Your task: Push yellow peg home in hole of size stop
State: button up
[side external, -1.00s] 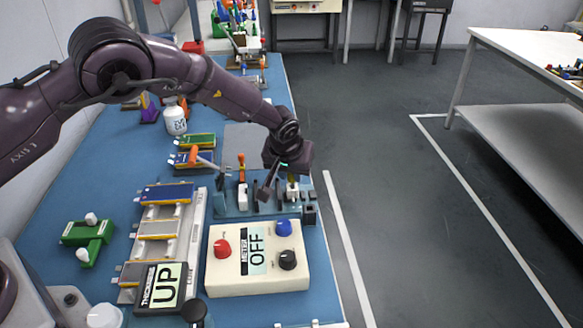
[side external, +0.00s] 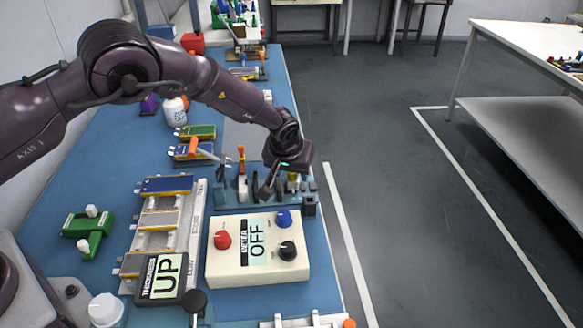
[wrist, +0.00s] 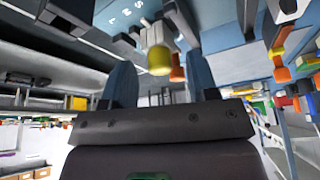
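My gripper (side external: 277,183) is low over the blue size stop (side external: 232,208), which carries several small posts and blocks. In the wrist view my gripper (wrist: 160,84) shows two fingers standing well apart, with nothing clamped between them. The yellow peg (wrist: 159,60) shows just beyond the gap between the fingers, with a pale part behind it. Letters L, M, S show on a blue surface in the wrist view.
An orange-topped post (side external: 241,152) stands just left of my gripper. A cream meter reading OFF (side external: 226,270) lies in front, beside a thickness gauge reading UP (side external: 148,289). A rack of pouch cells (side external: 195,225) is at left. The table's right edge is close.

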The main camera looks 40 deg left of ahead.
jog(key=v, duration=1.3)
jog(key=s+a+r+m, duration=0.1)
jog(key=s+a+r, duration=0.2)
jog(key=s+r, duration=0.3)
jog(key=s+a+r+m+t+h, duration=0.1)
jog(key=s+a+r, duration=0.3)
jog(key=s, duration=1.1)
jog(key=s+a+r+m, duration=0.2)
jog(key=s+a+r, duration=0.2)
jog(key=s+r, duration=0.4)
jog(key=shift+s+r+m+h, duration=0.15)
jog(key=shift+s+m+h, duration=0.25)
jog(key=shift+s, duration=1)
